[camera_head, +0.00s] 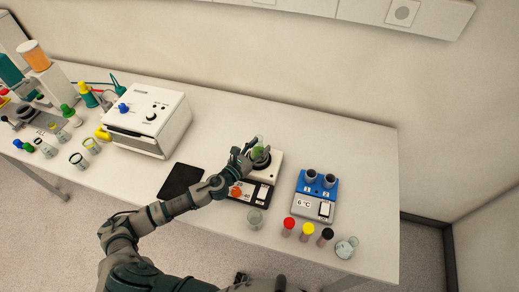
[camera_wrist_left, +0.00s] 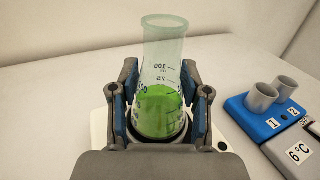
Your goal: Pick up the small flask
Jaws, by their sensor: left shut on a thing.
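The small flask (camera_wrist_left: 161,80) is clear glass with green liquid and volume marks. In the left wrist view it stands upright between the fingers of my left gripper (camera_wrist_left: 165,105), which are shut on it from both sides. In the head view the flask (camera_head: 258,150) shows at the tip of my left gripper (camera_head: 250,158), over the white device with a dark round plate (camera_head: 275,163). I cannot tell whether the flask's base touches the plate. My right gripper does not show.
A blue device (camera_head: 316,190) with two grey tube holders stands to the right. An empty beaker (camera_head: 255,219), tubes with red (camera_head: 289,223), yellow and black caps, and a round flask (camera_head: 346,248) stand near the front edge. A white box device (camera_head: 148,122) stands left. The table's back right is clear.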

